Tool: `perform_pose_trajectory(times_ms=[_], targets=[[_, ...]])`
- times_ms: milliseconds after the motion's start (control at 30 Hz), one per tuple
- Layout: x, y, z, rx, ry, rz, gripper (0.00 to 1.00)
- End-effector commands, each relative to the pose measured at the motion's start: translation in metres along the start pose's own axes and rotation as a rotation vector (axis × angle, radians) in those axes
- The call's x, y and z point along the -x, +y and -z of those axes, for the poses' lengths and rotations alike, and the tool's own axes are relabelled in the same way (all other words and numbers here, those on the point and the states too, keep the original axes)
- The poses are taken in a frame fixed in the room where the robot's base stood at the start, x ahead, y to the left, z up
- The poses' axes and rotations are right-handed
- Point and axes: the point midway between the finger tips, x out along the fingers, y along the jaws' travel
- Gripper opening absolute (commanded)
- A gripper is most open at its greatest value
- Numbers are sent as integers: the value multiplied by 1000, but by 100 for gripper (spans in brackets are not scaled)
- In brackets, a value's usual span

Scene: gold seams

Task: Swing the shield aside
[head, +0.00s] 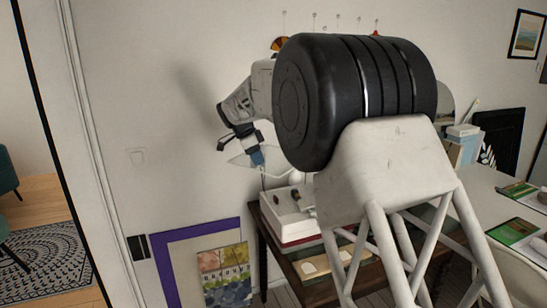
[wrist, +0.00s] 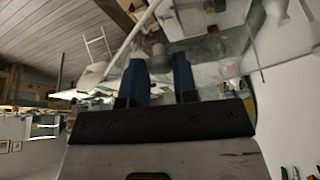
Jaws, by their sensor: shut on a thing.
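My gripper (head: 257,158) is at the left of the head view, above the white tray on the dark table. In the wrist view its two blue fingers (wrist: 160,78) stand close together, with a small grey-brown piece between their tips that looks like a knob of the shield. The shield (head: 240,160) shows as a pale, see-through sheet beside the fingers in the head view. In the wrist view it is a clear panel (wrist: 215,48) with a bright edge. Its hinge and full outline are hard to make out.
A purple-framed board (head: 165,258) and a colourful picture (head: 225,275) are by the wall. My black and white arm hides much of the middle and right.

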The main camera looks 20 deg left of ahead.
Motion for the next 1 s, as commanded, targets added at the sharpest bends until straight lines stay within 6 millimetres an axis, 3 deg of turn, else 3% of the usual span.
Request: perform_pose_trajectory(times_ms=[200, 500, 1000], targets=[[15, -14, -34, -160, -1, -65, 0], [28, -35, -67, -334, -2, -138, 0], [40, -61, -94, -507, -1, -209, 0]])
